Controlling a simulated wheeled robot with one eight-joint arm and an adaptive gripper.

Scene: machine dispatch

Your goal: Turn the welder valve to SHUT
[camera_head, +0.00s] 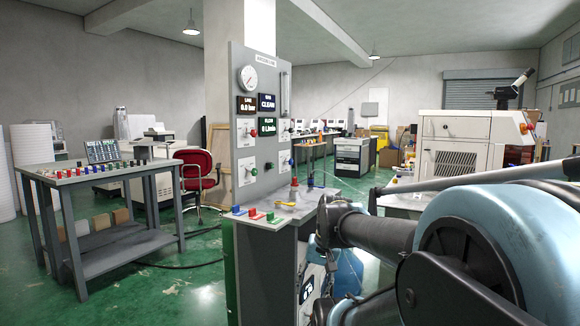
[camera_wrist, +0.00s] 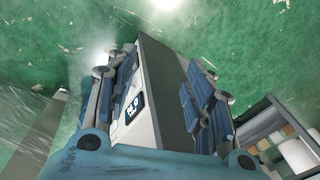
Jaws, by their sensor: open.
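A grey upright panel (camera_head: 262,110) stands at the middle of the head view, with a round gauge (camera_head: 248,77), small displays and several valve knobs. In the head view my gripper is low, right of the panel, partly hidden by my arm.
A ledge (camera_head: 262,222) below the panel holds coloured blocks and a yellow item (camera_head: 285,205). A grey bench (camera_head: 100,172) with coloured pieces stands left, a red chair (camera_head: 195,172) behind it. A white machine (camera_head: 468,140) stands right. Green floor between bench and panel is mostly clear.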

